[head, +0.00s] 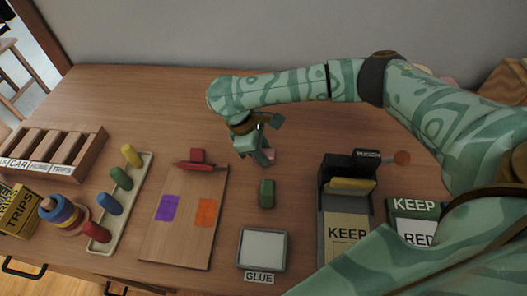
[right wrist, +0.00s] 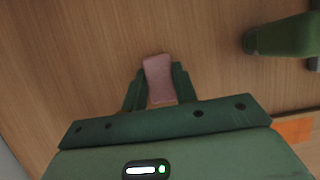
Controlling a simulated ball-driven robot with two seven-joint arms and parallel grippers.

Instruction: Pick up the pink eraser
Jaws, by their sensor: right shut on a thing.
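The pink eraser (right wrist: 158,78) sits between the two fingers of my right gripper (right wrist: 158,85) in the right wrist view. The gripper is shut on it, and the eraser sticks out past the fingertips. I cannot tell whether the eraser touches the wood. My left gripper is not in view.
A green block (head: 267,194) stands just in front of the gripper. A board (head: 185,235) with purple and orange patches lies left, beside a tray (head: 130,213) of coloured pegs. A glue pad (head: 262,249) and a dark KEEP box (head: 345,220) stand nearer. The table behind is clear.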

